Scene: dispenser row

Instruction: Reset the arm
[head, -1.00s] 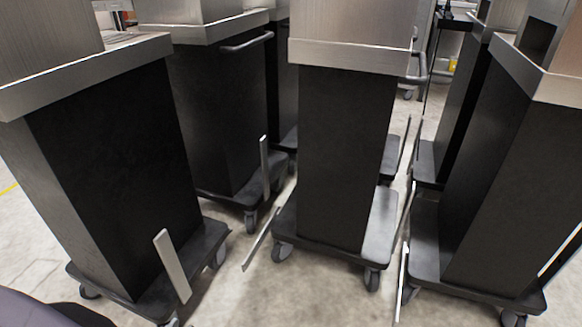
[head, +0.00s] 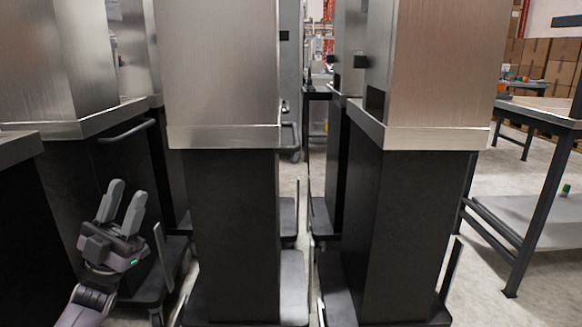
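My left gripper (head: 124,207) is at the lower left of the head view, its two grey fingers pointing up with a gap between them. It is open, and nothing shows between the fingers. It is in front of the black lower body of a dispenser at the left. My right gripper is out of view.
Several steel-topped dispensers on wheeled black bases stand close together, one in the middle (head: 235,220) and one to its right (head: 405,225). Only narrow gaps of floor lie between them. A workbench (head: 535,120) stands at the right, with stacked cardboard boxes (head: 560,60) behind.

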